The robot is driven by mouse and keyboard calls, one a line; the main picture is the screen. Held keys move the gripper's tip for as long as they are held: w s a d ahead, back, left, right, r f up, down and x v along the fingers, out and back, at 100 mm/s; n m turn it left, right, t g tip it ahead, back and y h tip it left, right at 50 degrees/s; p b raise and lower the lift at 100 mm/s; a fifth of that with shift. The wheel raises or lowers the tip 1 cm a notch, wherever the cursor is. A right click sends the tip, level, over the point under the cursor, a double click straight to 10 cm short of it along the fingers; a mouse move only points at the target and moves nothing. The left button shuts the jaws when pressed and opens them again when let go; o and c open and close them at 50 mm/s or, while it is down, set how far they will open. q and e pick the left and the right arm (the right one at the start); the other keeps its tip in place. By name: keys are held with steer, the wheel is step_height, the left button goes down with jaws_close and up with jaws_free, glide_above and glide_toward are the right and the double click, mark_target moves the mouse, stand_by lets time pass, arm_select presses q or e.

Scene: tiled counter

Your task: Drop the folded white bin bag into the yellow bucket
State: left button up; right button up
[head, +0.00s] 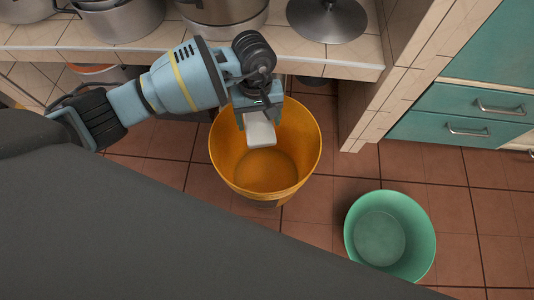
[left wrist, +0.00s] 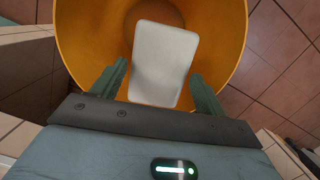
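The folded white bin bag (head: 261,131) is a pale rounded slab over the mouth of the yellow bucket (head: 226,160). My left gripper (head: 259,108) points down above the bucket. In the left wrist view the bag (left wrist: 163,62) lies between and beyond the two spread fingers (left wrist: 158,75), slightly tilted, with narrow gaps beside it, so the fingers look open. The yellow bucket (left wrist: 82,38) fills the background there, its inside under the bag. The bag does not appear to rest on the bucket's floor. My right gripper is out of view.
A green bucket (head: 416,232) stands on the tiled floor (head: 325,185) at the right. Behind is a tiled counter (head: 165,42) with metal pots (head: 122,22) and a round metal lid (head: 327,18). Teal drawers (head: 468,101) are at the right.

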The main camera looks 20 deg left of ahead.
arm_select(q)
steer(key=o, duration=0.4)
steer(key=shift+c, duration=0.2)
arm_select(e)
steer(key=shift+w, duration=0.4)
arm_select(q)
step_height(320, 180, up, 8)
steer(key=w+p, duration=0.1)
steer(key=p, duration=0.1)
steer(key=shift+a+f, duration=0.15)
steer(key=shift+a, duration=0.15)
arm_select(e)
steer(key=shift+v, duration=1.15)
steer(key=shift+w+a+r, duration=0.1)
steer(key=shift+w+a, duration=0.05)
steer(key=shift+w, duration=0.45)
